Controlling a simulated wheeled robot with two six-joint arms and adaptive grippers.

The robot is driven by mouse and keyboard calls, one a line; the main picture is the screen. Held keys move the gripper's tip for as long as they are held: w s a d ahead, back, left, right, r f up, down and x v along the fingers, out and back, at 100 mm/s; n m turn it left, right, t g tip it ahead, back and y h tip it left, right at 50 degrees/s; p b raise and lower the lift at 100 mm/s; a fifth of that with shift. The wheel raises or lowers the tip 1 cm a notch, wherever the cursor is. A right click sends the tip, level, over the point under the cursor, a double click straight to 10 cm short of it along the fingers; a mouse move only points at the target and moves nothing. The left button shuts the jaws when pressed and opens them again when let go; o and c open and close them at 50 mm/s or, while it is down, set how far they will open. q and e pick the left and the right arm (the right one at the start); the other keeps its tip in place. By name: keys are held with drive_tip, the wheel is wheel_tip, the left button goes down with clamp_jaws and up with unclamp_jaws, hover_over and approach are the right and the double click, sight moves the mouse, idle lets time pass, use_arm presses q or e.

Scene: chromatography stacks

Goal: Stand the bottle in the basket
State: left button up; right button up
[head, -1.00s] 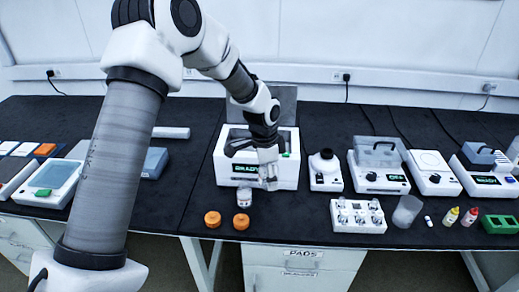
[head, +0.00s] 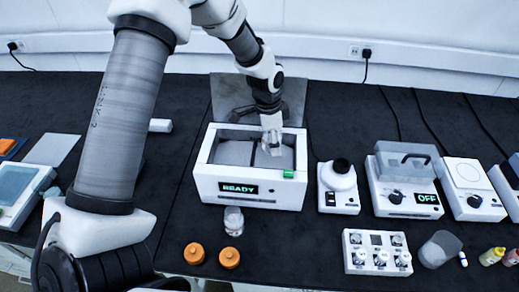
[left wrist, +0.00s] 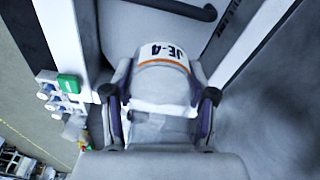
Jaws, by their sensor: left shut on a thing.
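My left gripper (head: 272,142) is over the right part of the open top of a white box with a READY display (head: 250,200). In the left wrist view, the gripper (left wrist: 160,110) is shut on a bottle (left wrist: 162,75) with a white label reading JE-4 and an orange line. The fingers clasp it from both sides. In the head view the bottle is hard to tell from the gripper. A grey interior with dark bars, perhaps the basket (head: 232,153), shows inside the box. Whether the bottle touches its floor cannot be told. My right gripper is out of view.
A small clear jar (head: 233,222) stands in front of the box, with two orange caps (head: 194,253) nearby. A grey plate (head: 230,92) is behind the box.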

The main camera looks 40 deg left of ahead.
use_arm(q)
drive_tip(key=f, duration=0.2)
drive_tip(key=s, duration=0.1)
drive_tip(key=shift+d+f+p, duration=0.35)
drive_tip(key=shift+f, duration=0.05)
drive_tip(key=f, duration=0.6)
drive_tip(key=shift+w+a+f, duration=0.1)
drive_tip(key=shift+w+a, duration=0.1)
drive_tip(key=shift+w, duration=0.05)
drive_tip(key=shift+s, duration=0.1)
drive_tip(key=shift+d, duration=0.1)
drive_tip(key=o, duration=1.1)
drive_tip(key=shift+f, duration=0.1)
drive_tip(key=r, duration=0.8)
drive_tip(key=s+a+r+b, duration=0.1)
drive_tip(key=r, duration=0.3)
drive_tip(key=shift+r, duration=0.15)
